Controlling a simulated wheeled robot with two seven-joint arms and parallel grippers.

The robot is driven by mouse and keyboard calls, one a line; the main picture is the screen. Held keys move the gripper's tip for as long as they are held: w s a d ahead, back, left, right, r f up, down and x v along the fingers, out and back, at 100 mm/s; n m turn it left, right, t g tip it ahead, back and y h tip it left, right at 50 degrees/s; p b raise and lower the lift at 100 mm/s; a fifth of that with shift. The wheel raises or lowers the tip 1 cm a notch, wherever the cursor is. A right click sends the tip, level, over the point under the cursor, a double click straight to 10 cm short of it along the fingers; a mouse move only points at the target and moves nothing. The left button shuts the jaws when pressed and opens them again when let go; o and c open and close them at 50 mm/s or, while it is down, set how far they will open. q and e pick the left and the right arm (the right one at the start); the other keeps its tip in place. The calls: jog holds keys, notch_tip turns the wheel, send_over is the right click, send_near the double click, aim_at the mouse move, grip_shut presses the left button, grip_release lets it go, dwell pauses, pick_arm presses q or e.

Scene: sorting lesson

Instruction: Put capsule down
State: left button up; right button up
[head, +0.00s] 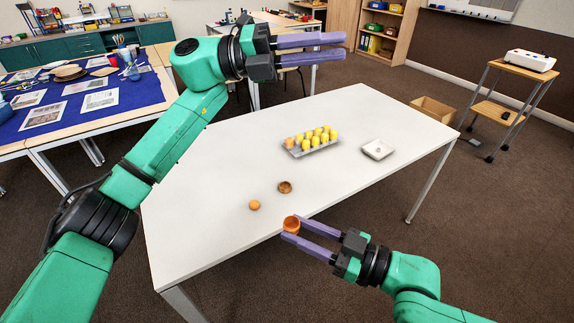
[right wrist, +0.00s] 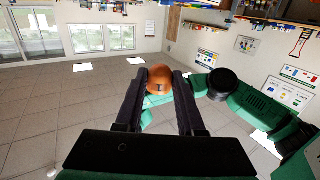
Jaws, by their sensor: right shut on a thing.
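An orange, cup-like capsule (head: 291,224) is between the fingertips of my right gripper (head: 296,229), which is shut on it. In the head view it appears over the table's near edge; its height above the tabletop is hard to tell. It also shows in the right wrist view (right wrist: 159,78), with a finger on either side. My left gripper (head: 345,47) is open and empty, raised high over the far side of the table. On the white table (head: 215,165) lie a small orange round piece (head: 254,204) and a brown round bowl-like piece (head: 285,187).
A grey tray (head: 318,148) holding several yellow and orange pieces stands toward the back of the table. A small white square dish (head: 377,149) is to its right. The table's left part and right front are clear. A cardboard box (head: 433,108) stands on the floor.

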pick_arm(q)
jog(key=s+d+f+m+g+y, duration=0.2)
jog(key=s+d+m+y, duration=0.15)
jog(key=s, duration=0.25)
jog(key=m+t+y, duration=0.1)
jog(key=t+y, duration=0.2)
jog(key=y, duration=1.3)
send_over(287, 219)
notch_tip(287, 219, down, 13)
notch_tip(287, 219, down, 12)
jog(key=shift+r, duration=0.1)
grip_shut()
